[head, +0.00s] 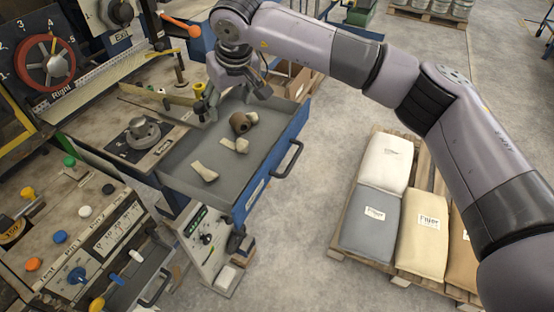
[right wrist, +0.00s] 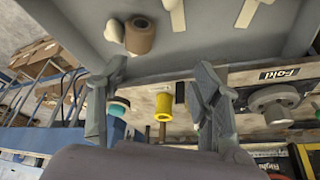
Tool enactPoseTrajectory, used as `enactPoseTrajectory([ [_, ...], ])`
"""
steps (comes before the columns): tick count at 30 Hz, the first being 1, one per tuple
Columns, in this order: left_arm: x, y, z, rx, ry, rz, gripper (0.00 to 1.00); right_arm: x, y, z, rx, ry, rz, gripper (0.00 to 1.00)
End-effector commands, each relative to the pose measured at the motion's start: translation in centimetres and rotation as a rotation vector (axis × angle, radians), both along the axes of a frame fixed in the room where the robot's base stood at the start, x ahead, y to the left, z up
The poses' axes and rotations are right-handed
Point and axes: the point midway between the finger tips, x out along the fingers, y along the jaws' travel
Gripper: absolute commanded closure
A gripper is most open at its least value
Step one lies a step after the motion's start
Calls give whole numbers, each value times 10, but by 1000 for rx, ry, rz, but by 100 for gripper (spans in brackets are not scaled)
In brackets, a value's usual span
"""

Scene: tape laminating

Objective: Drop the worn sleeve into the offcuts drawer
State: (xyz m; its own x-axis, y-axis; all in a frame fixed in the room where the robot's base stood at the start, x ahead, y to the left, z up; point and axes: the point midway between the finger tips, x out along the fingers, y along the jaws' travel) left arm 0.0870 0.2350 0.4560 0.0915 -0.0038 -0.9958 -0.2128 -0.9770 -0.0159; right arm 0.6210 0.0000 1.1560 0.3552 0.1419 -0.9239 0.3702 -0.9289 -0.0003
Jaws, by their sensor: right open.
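The offcuts drawer (head: 271,165) stands pulled out, with a blue front, a black handle and a grey inside. A brown hollow roll, which looks like the worn sleeve (head: 242,122), lies on the drawer floor near its far end. It also shows in the right wrist view (right wrist: 140,37), apart from my fingers. Pale offcuts (head: 204,172) lie near it. My right gripper (head: 234,98) is above the far side of the drawer, fingers spread, with nothing held between them; both fingers show in the right wrist view (right wrist: 157,96). My left gripper is out of view.
A bench with a grey round fitting (head: 142,131) adjoins the drawer on the left. A control panel with coloured knobs (head: 84,212) is at lower left. Cardboard boxes (head: 291,80) stand behind the drawer. Sacks on a pallet (head: 376,218) lie right; floor between is clear.

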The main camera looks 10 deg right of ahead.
Motion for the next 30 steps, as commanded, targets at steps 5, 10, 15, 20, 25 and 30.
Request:
enactPoseTrajectory([
  [5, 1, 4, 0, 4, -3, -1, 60, -1, 0, 3, 0, -1, 0, 41],
  [10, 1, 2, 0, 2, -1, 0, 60, -8, -4, 24, 1, -3, -1, 41],
  [15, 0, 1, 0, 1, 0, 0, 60, -21, -9, 59, 1, -5, 1, 41],
  [20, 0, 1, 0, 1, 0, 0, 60, -33, -14, 87, 0, -3, 0, 41],
  [25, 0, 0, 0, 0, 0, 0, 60, -40, -16, 106, 0, -2, 0, 41],
  [30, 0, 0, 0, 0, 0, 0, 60, -43, -17, 111, 0, 1, 0, 41],
])
